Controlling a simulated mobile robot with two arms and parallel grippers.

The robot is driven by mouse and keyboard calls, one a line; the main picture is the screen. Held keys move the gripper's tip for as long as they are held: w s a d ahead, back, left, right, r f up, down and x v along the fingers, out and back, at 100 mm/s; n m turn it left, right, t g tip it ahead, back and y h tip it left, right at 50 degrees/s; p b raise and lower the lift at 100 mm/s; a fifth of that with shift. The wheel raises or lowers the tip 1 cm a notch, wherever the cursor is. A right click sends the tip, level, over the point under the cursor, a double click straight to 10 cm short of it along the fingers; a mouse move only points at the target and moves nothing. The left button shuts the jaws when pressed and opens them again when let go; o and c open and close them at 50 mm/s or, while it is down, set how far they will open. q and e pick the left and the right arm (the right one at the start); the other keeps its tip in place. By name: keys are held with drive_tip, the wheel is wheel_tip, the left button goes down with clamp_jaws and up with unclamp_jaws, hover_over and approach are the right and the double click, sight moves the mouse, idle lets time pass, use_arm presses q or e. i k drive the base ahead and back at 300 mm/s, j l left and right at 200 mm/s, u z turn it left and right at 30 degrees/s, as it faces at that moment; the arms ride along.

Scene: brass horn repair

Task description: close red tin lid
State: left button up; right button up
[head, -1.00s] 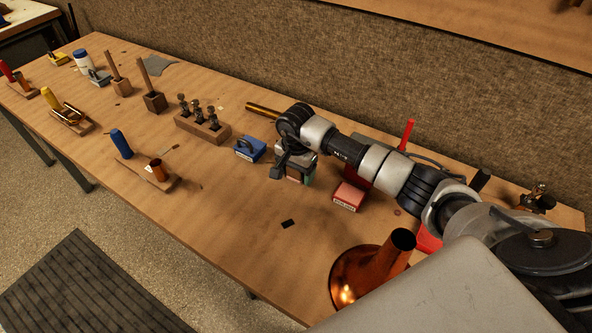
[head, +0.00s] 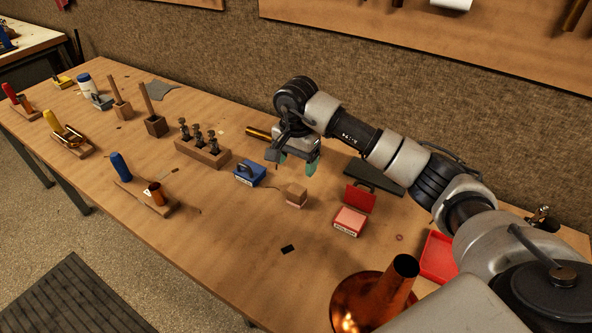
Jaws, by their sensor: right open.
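The red tin (head: 349,221) stands on the bench right of centre, with a pale label on its front. Its red lid (head: 360,198) stands up open at the tin's back edge. My right gripper (head: 297,168) is open and empty, with green-tipped fingers pointing down. It is to the left of the tin and farther back, above and behind a small wooden block (head: 296,195). My left gripper is not in view.
A blue tin (head: 249,173) lies left of the block. A copper bell (head: 372,300) stands at the front, and a red tray (head: 438,257) lies to the right. A dark flat pad (head: 374,176) lies behind the lid.

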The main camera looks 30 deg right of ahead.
sight(361, 199)
drive_tip(key=z, duration=1.3)
